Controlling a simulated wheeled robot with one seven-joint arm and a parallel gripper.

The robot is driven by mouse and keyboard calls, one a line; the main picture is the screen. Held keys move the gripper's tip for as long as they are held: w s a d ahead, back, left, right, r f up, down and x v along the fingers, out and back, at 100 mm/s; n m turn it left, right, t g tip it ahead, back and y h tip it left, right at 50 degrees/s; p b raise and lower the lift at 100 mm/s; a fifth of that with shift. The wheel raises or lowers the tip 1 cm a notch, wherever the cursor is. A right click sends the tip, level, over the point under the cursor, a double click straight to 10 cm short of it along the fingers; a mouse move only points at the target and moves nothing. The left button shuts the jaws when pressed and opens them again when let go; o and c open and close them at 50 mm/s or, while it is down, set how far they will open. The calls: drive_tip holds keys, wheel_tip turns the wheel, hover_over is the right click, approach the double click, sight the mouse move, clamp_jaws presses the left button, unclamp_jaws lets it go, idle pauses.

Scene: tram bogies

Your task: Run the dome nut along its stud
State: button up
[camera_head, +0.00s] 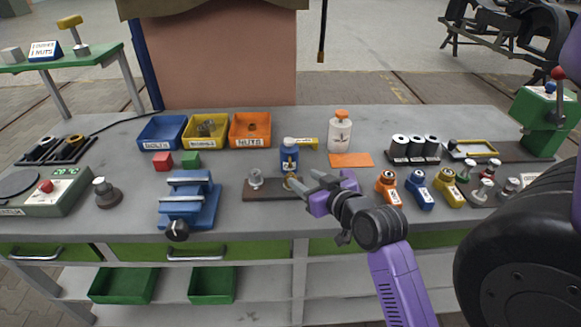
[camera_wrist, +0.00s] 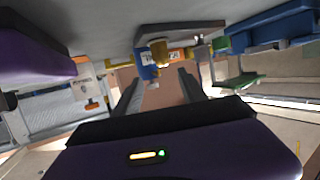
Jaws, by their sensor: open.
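A dark brown block (camera_head: 272,196) lies on the bench in front of the blue bottle. At its left end stands a silver, round-topped piece (camera_head: 255,178). Near its right end is a brass-coloured round piece (camera_head: 291,183), partly covered by a finger in the head view; it also shows in the wrist view (camera_wrist: 159,50). I take the brass piece to be the dome nut; its stud and thread are too small to tell. My gripper (camera_head: 302,180) is open, its fingers pointing left toward the brass piece. In the wrist view nothing is visibly clamped between the fingers (camera_wrist: 160,88).
A blue bottle (camera_head: 289,157) stands close behind the block. A blue vise (camera_head: 187,200) is to the left, with parts bins (camera_head: 249,129) behind. Orange, blue and yellow pieces (camera_head: 388,186) stand to the right. A white bottle (camera_head: 340,135) and orange mat (camera_head: 350,160) are behind my gripper.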

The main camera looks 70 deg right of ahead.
drive_tip(key=shift+a+f+y, duration=0.1)
drive_tip(key=shift+f+y, duration=0.3)
drive_tip(key=shift+f, duration=0.25)
drive_tip(key=shift+w+f+n, duration=0.25)
drive_tip(key=shift+n, duration=0.05)
drive_tip(key=shift+p+x, duration=0.3)
drive_tip(key=shift+x, duration=3.25)
drive_tip(key=shift+f, duration=0.1)
clamp_jaws()
